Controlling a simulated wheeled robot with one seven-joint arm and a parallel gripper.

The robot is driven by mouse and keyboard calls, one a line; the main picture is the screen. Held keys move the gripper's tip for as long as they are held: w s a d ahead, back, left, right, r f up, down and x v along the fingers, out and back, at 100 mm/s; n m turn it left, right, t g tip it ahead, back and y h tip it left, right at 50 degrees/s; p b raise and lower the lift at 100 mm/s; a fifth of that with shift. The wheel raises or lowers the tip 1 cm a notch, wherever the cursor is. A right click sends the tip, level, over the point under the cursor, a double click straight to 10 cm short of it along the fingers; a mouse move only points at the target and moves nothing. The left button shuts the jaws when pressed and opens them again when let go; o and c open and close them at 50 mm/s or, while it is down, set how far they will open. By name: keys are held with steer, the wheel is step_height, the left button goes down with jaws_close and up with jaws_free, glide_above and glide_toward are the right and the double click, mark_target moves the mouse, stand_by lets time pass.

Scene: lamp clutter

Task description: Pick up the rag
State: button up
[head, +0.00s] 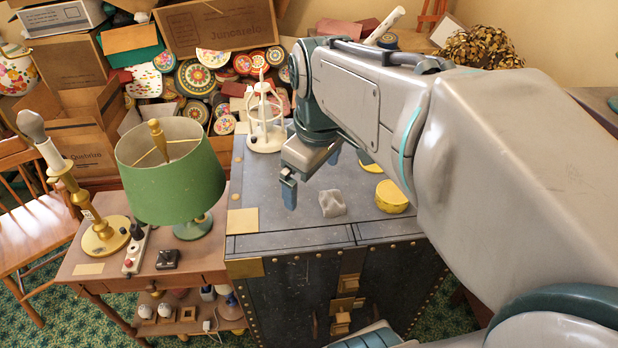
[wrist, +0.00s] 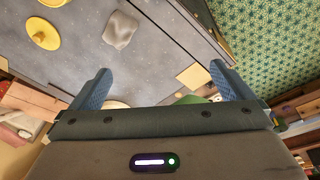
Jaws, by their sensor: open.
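The rag (head: 332,203) is a small crumpled grey cloth lying on top of a dark trunk (head: 290,222). It also shows in the wrist view (wrist: 121,30), beyond and between the fingertips, toward the left finger. My gripper (head: 300,183) is above the trunk top, to the left of the rag and apart from it. In the wrist view my gripper (wrist: 160,85) has its two blue fingers wide apart with nothing between them.
A green-shaded lamp (head: 172,175) and a brass lamp (head: 95,220) stand on the side table at left. Boxes and tins (head: 220,75) fill the back.

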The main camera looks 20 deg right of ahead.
steer(key=w+d+f+n+g+b, duration=0.1)
steer(key=w+d+n+g+b, duration=0.1)
steer(key=w+d+n+b, duration=0.5)
steer(key=n, duration=0.2)
glide_above(333, 194)
steer(key=f, duration=0.7)
steer(key=shift+s+d+f, duration=0.15)
steer(key=shift+s+f, duration=0.1)
steer(key=shift+f, duration=0.15)
steer(key=shift+w+a+f, duration=0.1)
steer(key=shift+f, duration=1.4)
steer(key=shift+w+a+f, duration=0.1)
steer(key=shift+f, duration=1.4)
steer(key=c, duration=1)
